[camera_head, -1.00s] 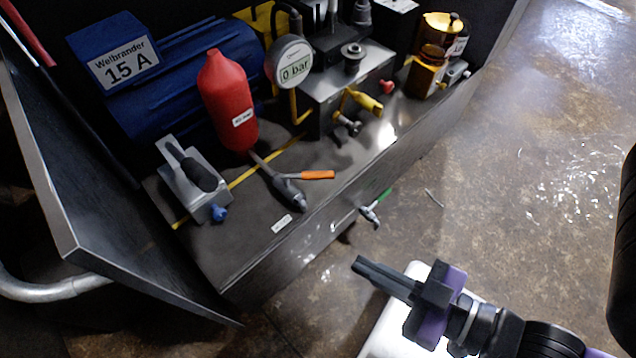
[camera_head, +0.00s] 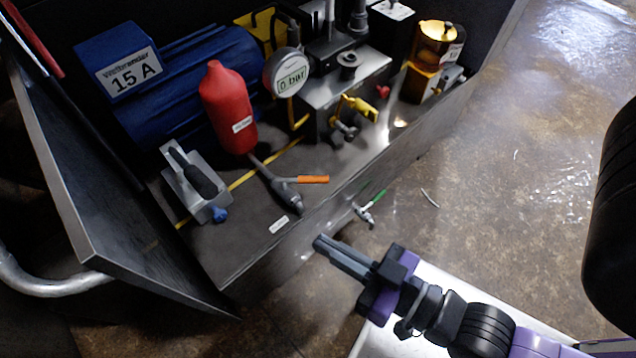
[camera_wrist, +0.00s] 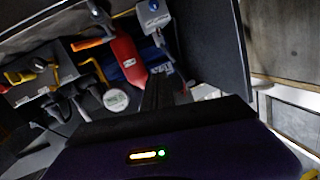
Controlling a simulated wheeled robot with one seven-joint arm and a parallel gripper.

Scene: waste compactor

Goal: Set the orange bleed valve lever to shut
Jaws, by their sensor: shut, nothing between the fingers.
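The orange lever (camera_head: 313,180) sits on a grey valve body (camera_head: 287,195) at the foot of the red bottle (camera_head: 229,108). It points right in the head view, at an angle to the slanting grey pipe. It also shows in the wrist view (camera_wrist: 92,43), left of the red bottle (camera_wrist: 127,55). My gripper (camera_head: 318,243) is shut and empty. In the head view its tips are below and slightly right of the valve, by the compartment's front edge, apart from the lever. In the wrist view my dark fingers (camera_wrist: 157,95) point toward the compartment.
A green-handled valve (camera_head: 372,205) sticks out of the front wall near my gripper. A yellow-handled valve (camera_head: 358,106), gauge (camera_head: 287,72), blue motor (camera_head: 185,75) and grey switch box (camera_head: 195,185) crowd the compartment. An open panel (camera_head: 90,180) stands left.

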